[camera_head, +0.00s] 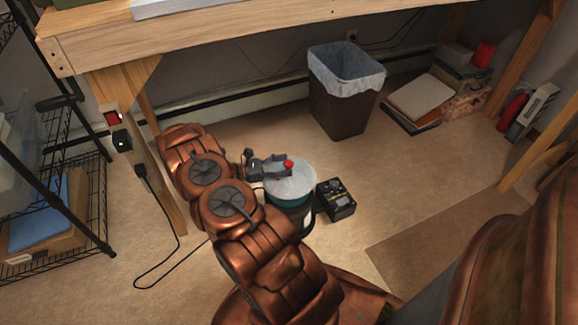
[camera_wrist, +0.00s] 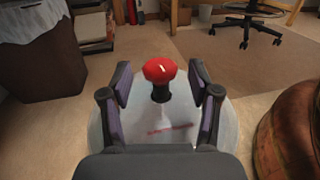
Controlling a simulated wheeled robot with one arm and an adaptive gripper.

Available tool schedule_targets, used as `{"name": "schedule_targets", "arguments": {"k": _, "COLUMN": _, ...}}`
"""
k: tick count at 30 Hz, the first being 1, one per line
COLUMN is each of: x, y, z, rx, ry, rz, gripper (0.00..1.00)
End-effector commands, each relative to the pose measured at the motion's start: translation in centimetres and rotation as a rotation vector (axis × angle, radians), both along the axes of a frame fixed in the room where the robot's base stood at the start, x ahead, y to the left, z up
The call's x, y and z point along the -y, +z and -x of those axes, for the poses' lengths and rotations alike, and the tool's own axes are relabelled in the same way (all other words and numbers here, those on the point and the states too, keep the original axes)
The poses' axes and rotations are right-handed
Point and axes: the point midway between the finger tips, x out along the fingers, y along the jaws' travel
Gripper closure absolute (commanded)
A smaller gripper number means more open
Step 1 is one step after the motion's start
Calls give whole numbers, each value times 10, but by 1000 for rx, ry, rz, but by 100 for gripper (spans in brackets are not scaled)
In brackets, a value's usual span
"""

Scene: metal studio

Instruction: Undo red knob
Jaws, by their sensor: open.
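The red knob (camera_head: 289,163) sits on a dark stem above a round, pale-topped container (camera_head: 291,183) with a teal side. In the wrist view the knob (camera_wrist: 160,70) stands upright in the middle, with a white mark on its top. The pale round top (camera_wrist: 165,125) lies beneath it. My gripper (camera_head: 283,166) reaches in from the left at the knob. In the wrist view its two fingers (camera_wrist: 160,88) are open, one on each side of the knob, with a gap on both sides. No finger touches the knob in that view.
A black box (camera_head: 336,200) with dials stands just right of the container. A lined trash bin (camera_head: 343,95) stands behind. A wooden bench (camera_head: 250,30) overhangs the back. A wire shelf (camera_head: 50,190) and a hanging cord (camera_head: 165,215) are at left. Floor between bin and container is clear.

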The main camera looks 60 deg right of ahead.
Motion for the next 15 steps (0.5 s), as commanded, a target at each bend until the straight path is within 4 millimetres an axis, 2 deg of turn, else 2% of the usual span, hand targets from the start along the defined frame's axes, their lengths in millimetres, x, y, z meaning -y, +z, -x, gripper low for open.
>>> {"name": "schedule_targets", "arguments": {"k": 6, "x": 13, "y": 0, "z": 13, "rx": 0, "ry": 0, "rz": -1, "gripper": 38}}
{"name": "schedule_targets", "arguments": {"k": 15, "x": 16, "y": 0, "z": 15, "rx": 1, "ry": 1, "rz": -1, "gripper": 38}}
